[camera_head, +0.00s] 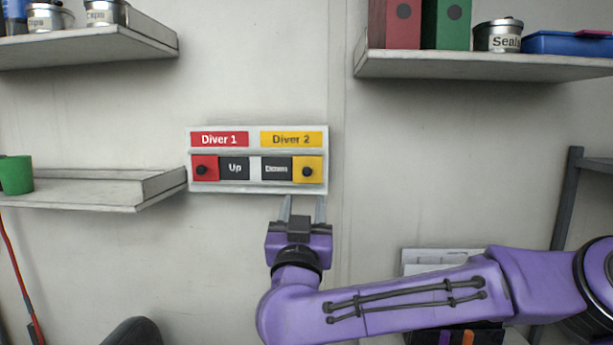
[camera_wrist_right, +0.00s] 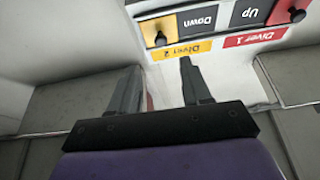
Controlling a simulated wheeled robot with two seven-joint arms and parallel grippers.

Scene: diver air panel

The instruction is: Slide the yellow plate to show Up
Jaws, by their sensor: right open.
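The diver panel (camera_head: 257,187) is a white board on the wall with a red Diver 1 label and a yellow Diver 2 label. Under Diver 2, the yellow plate (camera_head: 316,168) with a black knob (camera_head: 307,172) sits at the right end of its slot, and the word Down shows to its left. The plate is also in the right wrist view (camera_wrist_right: 147,32), where the picture is upside down. Under Diver 1, the red plate (camera_head: 205,162) sits at the left, with Up showing. My right gripper (camera_head: 304,200) is open and empty, just below the Diver 2 side. My left gripper is not in view.
Shelves with tins (camera_head: 497,37), red and green binders (camera_head: 404,25) and a green cup (camera_head: 16,175) are on the wall around the panel. The left lower shelf (camera_head: 95,190) ends close to the panel's left edge. The wall right of the panel is clear.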

